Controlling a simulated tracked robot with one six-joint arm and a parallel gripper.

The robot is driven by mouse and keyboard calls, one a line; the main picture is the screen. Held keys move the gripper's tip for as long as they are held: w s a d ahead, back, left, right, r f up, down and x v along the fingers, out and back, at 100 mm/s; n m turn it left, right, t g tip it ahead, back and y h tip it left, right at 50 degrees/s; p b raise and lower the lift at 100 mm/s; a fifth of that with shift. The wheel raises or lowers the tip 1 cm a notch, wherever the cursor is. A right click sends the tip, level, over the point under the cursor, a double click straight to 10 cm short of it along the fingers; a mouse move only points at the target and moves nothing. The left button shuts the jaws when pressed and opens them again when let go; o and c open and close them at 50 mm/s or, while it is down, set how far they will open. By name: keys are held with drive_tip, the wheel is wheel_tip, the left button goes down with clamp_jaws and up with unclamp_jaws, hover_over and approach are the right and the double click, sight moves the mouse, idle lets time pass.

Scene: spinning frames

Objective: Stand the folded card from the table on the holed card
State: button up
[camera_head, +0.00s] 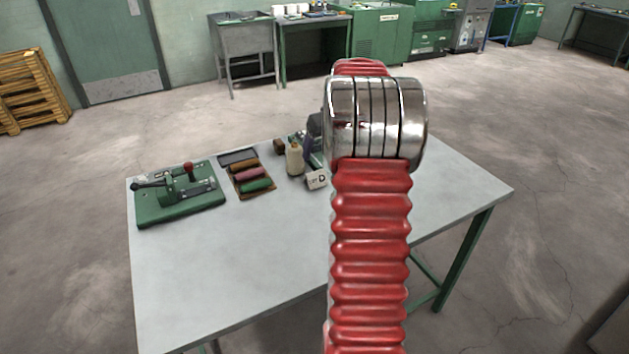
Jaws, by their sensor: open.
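A small white folded card (318,180) with a dark letter D stands on the grey table (250,270), just left of my red ribbed arm. I cannot make out a holed card; it may be hidden behind my arm or among the small things on the table. My gripper is not visible; my arm's red sleeve and chrome rings cover the middle of the view.
A green device (182,202) with a red-knobbed lever stands at the table's left. Beside it lies a tray (237,183) of coloured rolls. A cream bottle (295,160) and a brown block (279,147) stand near the card. The table's front is clear.

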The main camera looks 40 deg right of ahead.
sight(315, 172)
drive_tip(key=x, duration=0.8)
drive_tip(key=shift+f, duration=0.15)
drive_tip(key=shift+x, duration=2.6)
drive_tip(key=shift+s+a+f, duration=0.1)
drive_tip(key=shift+a, duration=0.05)
drive_tip(key=shift+c, duration=0.4)
drive_tip(key=c, duration=1.1)
drive_tip(key=shift+c, duration=0.2)
wheel_tip(315, 172, up, 10)
drive_tip(key=shift+r, duration=0.1)
